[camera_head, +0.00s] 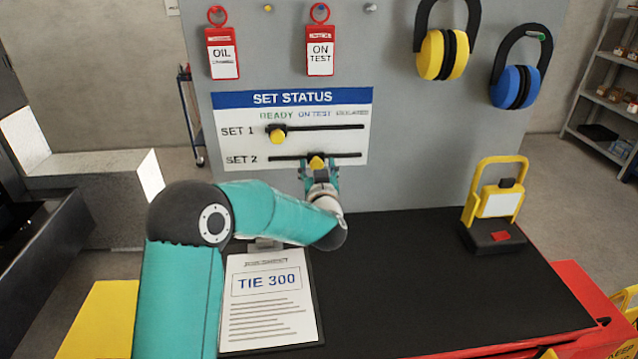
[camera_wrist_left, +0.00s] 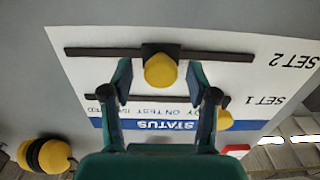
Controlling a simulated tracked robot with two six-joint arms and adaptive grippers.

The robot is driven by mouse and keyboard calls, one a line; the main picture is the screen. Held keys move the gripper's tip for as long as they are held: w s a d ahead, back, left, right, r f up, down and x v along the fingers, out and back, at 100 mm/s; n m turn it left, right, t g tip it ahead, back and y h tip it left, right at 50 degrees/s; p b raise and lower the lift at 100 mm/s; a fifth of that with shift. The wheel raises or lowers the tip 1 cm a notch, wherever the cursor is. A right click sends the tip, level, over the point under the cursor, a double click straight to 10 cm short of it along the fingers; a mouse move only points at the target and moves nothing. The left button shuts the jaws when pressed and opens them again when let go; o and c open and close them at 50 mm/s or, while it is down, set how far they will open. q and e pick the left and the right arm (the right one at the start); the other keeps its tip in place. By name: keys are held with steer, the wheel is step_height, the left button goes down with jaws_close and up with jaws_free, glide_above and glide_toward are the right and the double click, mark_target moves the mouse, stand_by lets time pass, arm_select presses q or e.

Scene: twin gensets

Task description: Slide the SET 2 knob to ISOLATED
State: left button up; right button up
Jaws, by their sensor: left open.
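The SET STATUS board (camera_head: 232,114) has two dark horizontal slots. The yellow SET 2 knob (camera_head: 316,162) sits around the middle of the lower slot, below the ON TEST column; ISOLATED is the rightmost column. My left gripper (camera_head: 318,176) is at this knob, in front of the board. The left wrist view, upside down, shows the yellow SET 2 knob (camera_wrist_left: 160,71) between the open fingers, with a gap on each side. The yellow SET 1 knob (camera_head: 278,137) is at the left of the upper slot, under READY. My right gripper is out of view.
Red OIL (camera_head: 222,54) and ON TEST (camera_head: 320,50) tags and yellow (camera_head: 431,52) and blue ear defenders (camera_head: 507,87) hang above. A clipboard (camera_head: 268,305) and a yellow-framed stand (camera_head: 493,238) are on the black bench top (camera_head: 420,285). The board's front right is clear.

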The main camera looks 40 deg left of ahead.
arm_select(q)
steer(key=v, duration=1)
steer(key=shift+s, duration=0.2)
steer(key=shift+d, duration=0.1)
